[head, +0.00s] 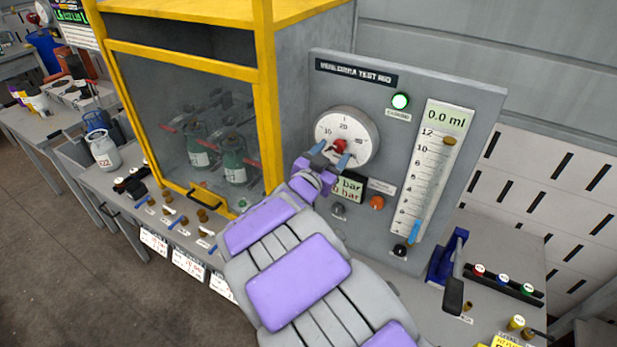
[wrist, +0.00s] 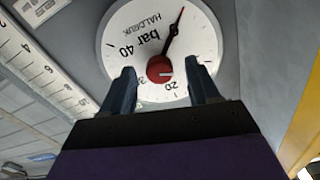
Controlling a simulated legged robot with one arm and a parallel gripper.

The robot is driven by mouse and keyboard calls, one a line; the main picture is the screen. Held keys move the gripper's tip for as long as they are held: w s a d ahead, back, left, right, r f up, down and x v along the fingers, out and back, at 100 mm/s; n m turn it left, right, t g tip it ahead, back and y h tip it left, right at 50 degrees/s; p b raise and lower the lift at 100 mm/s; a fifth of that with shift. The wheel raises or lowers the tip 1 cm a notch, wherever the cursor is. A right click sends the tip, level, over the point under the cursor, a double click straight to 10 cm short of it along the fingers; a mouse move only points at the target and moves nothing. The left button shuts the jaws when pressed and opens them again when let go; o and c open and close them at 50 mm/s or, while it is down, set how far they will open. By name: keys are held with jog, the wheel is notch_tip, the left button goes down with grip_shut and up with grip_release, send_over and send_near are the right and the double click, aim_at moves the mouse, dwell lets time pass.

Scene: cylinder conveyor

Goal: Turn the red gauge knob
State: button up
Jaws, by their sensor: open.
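The red gauge knob (head: 339,146) sits at the centre of a round white gauge (head: 359,126) on a grey test panel. In the wrist view the red knob (wrist: 160,69) lies between my fingertips, with a dark needle pointing to the upper right of the picture. The gauge face (wrist: 110,40) reads "bar" and is seen upside down there. My gripper (head: 331,154) is open, its two fingers at the gauge face on either side of the knob. In the wrist view my gripper (wrist: 168,78) shows a gap between each finger and the knob. I cannot tell its exact depth from the face.
A yellow-framed cabinet (head: 268,110) with bottles inside stands left. A blue lever with a black handle (head: 453,294) stands lower right.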

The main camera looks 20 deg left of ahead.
jog(key=s+a+p, duration=0.1)
jog(key=s, duration=1.5)
jog(key=shift+a+p, duration=0.25)
jog(key=shift+p, duration=0.1)
jog(key=shift+w+p, duration=0.1)
jog(key=shift+p, duration=0.2)
jog(key=p, duration=0.2)
jog(key=r+n+p, duration=0.1)
jog(key=p, duration=0.1)
jog(key=shift+w+d, duration=0.1)
jog(key=shift+w, duration=0.2)
jog(key=shift+s+d+f+p, duration=0.1)
jog(key=shift+s+p, duration=0.15)
jog(key=shift+p, duration=0.65)
jog(key=w, duration=0.5)
jog(key=w+d, duration=0.1)
jog(key=w, duration=1.1)
jog(key=shift+w+d, duration=0.15)
jog(key=shift+d, duration=0.05)
